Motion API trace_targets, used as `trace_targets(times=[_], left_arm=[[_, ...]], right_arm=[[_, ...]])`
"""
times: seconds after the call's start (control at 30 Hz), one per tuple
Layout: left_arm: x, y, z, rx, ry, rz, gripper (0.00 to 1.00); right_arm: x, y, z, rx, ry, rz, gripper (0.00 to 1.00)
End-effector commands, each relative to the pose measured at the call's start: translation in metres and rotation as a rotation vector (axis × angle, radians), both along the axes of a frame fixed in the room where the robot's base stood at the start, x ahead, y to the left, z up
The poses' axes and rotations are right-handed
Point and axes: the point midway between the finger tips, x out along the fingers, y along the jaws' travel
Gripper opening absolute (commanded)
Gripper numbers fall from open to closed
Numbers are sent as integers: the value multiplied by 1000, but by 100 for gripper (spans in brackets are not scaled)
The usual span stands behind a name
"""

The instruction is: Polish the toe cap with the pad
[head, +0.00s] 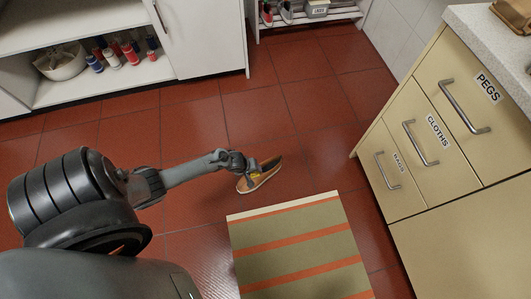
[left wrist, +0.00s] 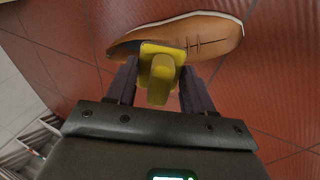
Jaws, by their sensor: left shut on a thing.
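A tan shoe (head: 262,178) with a pale sole edge sits on the red tiled floor. My left gripper (head: 246,163) is at its upper left side in the head view, shut on a yellow pad (head: 253,164). In the left wrist view, the pad (left wrist: 160,68) is between the two dark fingers and covers part of the shoe (left wrist: 210,34), near its dark opening and beside the laces. The rounded toe end lies to the right there, clear of the pad. I cannot tell whether the pad touches the shoe. My right gripper is not in view.
A striped green and orange mat (head: 290,246) lies in front of the shoe. A white shelf (head: 110,82) with bottles and a bowl (head: 62,62) is at back left. Bare floor surrounds the shoe.

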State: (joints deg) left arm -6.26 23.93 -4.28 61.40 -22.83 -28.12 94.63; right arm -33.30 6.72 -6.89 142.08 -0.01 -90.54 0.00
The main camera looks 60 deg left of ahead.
Motion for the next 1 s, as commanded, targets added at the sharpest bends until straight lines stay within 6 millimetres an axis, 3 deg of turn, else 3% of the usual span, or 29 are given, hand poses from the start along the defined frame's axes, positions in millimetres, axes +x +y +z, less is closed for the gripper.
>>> trace_targets(times=[0.1,0.37,0.57,1.0], left_arm=[[-12,10,-18,0,-3,26,28],[-20,19,-29,0,-10,45,28],[-17,19,-38,-1,-10,45,28],[-5,19,-70,0,-9,43,28]], right_arm=[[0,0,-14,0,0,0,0],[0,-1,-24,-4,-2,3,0],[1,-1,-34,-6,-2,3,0],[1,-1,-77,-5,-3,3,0]])
